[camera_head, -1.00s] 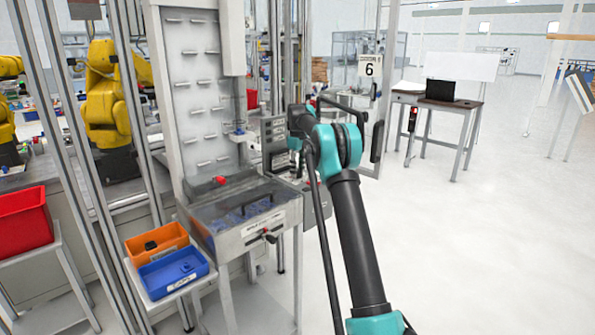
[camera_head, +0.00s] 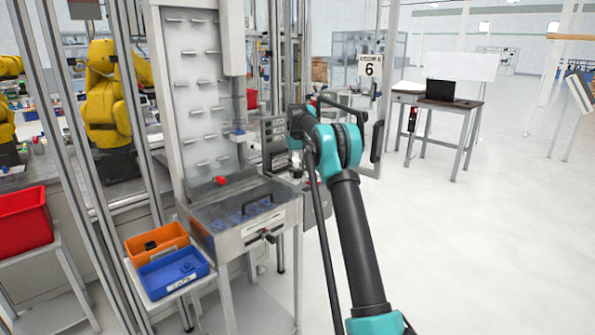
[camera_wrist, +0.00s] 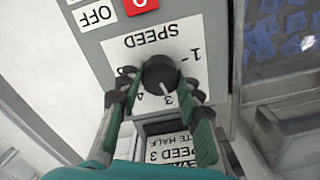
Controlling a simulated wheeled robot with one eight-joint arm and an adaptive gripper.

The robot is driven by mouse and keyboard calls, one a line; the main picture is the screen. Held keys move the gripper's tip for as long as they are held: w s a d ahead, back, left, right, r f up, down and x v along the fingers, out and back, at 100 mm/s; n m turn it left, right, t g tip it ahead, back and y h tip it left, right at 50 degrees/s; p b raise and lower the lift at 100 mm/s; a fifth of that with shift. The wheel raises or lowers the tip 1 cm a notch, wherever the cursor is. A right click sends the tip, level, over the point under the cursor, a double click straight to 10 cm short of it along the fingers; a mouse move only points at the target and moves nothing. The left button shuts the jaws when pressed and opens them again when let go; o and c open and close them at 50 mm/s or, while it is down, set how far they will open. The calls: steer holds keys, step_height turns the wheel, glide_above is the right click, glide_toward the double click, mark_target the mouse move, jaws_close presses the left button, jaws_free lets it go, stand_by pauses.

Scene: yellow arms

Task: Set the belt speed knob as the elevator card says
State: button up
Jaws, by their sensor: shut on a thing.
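The black speed knob (camera_wrist: 157,74) sits on the grey control panel in the wrist view, where the picture is roughly upside down. Its white pointer line is toward the 3 on the white SPEED scale (camera_wrist: 150,41). My gripper (camera_wrist: 160,88) has its fingers on either side of the knob and is shut on it. The elevator card (camera_wrist: 171,150) is below the scale in the picture, partly cut off, and reads SPEED 3. In the head view my arm hides most of the panel, the knob and the fingertips.
A red switch (camera_wrist: 139,5) with an OFF label is beside the scale. The elevator (camera_head: 207,105) and its clear-lidded hopper (camera_head: 240,212) stand left of my arm. Orange (camera_head: 158,240) and blue (camera_head: 173,272) bins sit on a side stand. The floor to the right is open.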

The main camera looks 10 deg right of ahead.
mark_target(298, 170)
steer(key=shift+m, duration=1)
steer(key=o, duration=1.2)
steer(key=shift+c, duration=0.2)
step_height(298, 170, up, 12)
